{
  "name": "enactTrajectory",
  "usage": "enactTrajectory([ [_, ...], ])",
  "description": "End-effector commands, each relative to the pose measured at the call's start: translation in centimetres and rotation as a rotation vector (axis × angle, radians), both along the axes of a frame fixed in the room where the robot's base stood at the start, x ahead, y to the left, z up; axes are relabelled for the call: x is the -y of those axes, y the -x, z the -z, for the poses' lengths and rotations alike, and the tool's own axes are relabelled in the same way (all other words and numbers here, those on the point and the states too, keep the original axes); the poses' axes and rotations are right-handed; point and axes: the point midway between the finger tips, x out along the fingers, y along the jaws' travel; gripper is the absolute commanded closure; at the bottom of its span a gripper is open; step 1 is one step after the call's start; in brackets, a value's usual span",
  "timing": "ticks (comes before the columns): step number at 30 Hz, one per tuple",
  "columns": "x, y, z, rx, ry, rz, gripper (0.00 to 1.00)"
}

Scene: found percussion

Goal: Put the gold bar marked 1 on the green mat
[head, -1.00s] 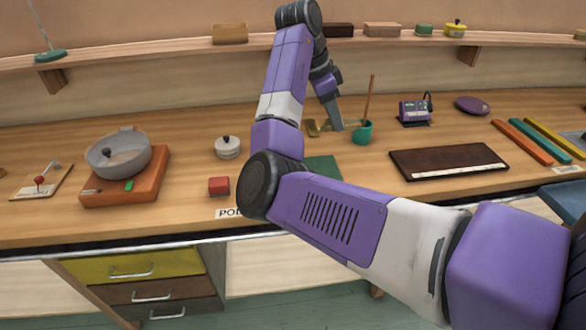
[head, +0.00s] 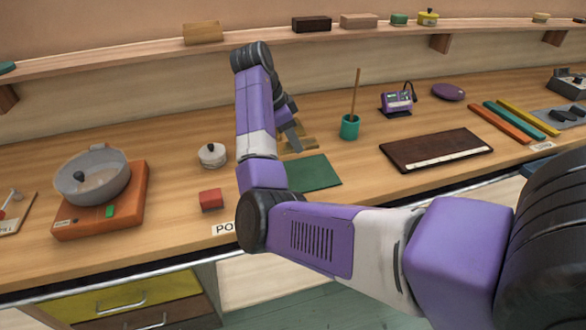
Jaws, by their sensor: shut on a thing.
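The green mat (head: 318,173) lies flat on the wooden bench, partly hidden on its left by my arm. My gripper (head: 296,150) is just behind the mat's far edge, in the head view. It is shut on a gold bar (head: 309,142), of which short tan-gold parts show on both sides of the fingers. The mark on the bar is too small to read. I cannot tell whether the bar is lifted or touches the bench.
A teal cup with a stick (head: 349,128) stands right of my gripper. A white lidded pot (head: 212,155) and a red block (head: 210,200) are to the left. A dark board (head: 436,150) lies to the right. Bench between mat and board is clear.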

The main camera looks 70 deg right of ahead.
Motion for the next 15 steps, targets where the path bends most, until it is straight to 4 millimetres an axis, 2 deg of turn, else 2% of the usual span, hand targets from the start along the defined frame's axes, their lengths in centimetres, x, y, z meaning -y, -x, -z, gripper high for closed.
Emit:
enactTrajectory([
  [1, 0.0, 0.1, 1.4, -0.004, 0.001, -0.001, 1.00],
  [6, -0.1, 0.0, 4.1, -0.002, -0.001, -0.001, 1.00],
  [15, 0.0, 0.0, 6.2, 0.000, 0.001, -0.001, 1.00],
])
